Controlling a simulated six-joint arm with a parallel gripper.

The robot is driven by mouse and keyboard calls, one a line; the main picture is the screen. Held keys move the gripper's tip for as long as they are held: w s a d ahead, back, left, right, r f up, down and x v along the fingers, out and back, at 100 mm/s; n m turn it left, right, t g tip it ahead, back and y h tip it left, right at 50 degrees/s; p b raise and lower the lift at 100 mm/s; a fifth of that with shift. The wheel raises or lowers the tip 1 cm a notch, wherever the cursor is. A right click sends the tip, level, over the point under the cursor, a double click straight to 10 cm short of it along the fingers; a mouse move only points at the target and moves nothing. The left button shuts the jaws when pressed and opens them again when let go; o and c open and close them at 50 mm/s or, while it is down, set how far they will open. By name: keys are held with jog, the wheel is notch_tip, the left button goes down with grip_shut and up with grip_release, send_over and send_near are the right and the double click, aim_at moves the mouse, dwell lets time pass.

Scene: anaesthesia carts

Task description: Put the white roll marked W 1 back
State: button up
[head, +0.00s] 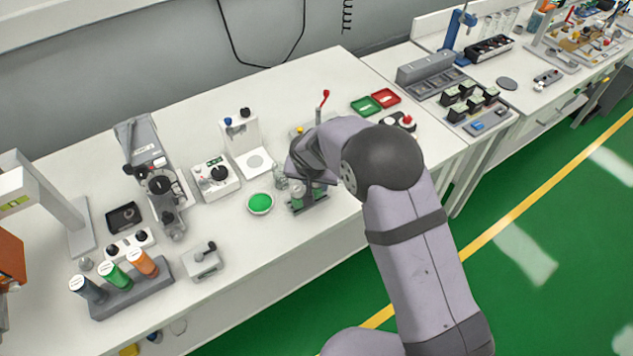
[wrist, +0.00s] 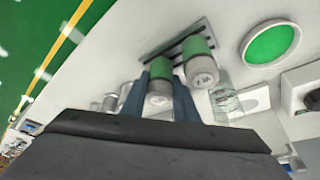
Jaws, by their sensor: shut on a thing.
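My gripper (wrist: 160,97) shows in the wrist view with its blue-grey fingers shut on a roll (wrist: 161,84), a short cylinder with a green-looking side and a pale end. Its marking is not readable. A second similar roll (wrist: 198,64) stands beside it, apart from the fingers. Behind both is a dark slotted rack (wrist: 176,43). I cannot tell whether the held roll sits in the rack or just above it. In the head view my wrist is over this small rack (head: 309,203) near the table's front edge and hides most of the gripper and the held roll.
A round green dish (head: 260,203) is just left of the rack, also in the wrist view (wrist: 269,44). Clear glassware (wrist: 226,101) stands close by. A grey holder (head: 130,300) with several coloured tubes is at the front left. Red and green trays (head: 375,102) lie behind my arm.

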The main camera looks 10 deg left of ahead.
jog(key=shift+f, duration=0.2)
jog(key=o, duration=1)
jog(key=shift+r, duration=0.15)
jog(key=shift+r, duration=0.2)
jog(key=b+v, duration=0.3)
jog(key=v, duration=0.9)
jog(key=s+d+f+g, duration=0.1)
jog(key=s+d, duration=0.3)
jog(key=d, duration=0.5)
jog(key=s+d+g, duration=0.2)
jog(key=s+d, duration=0.1)
jog(key=d, duration=0.7)
jog(key=shift+g, duration=0.8)
jog(key=s+d+f, duration=0.1)
jog(key=s+d, duration=0.2)
jog(key=s, duration=0.1)
jog(key=s+d+f, duration=0.1)
jog(key=s+d, duration=0.2)
jog(key=s, duration=0.2)
jog(key=s+d+f, duration=0.1)
jog(key=s+d, duration=0.1)
jog(key=s, duration=0.3)
jog(key=shift+s+d+f, duration=0.1)
jog(key=shift+s+d, duration=0.05)
jog(key=shift+d, duration=0.25)
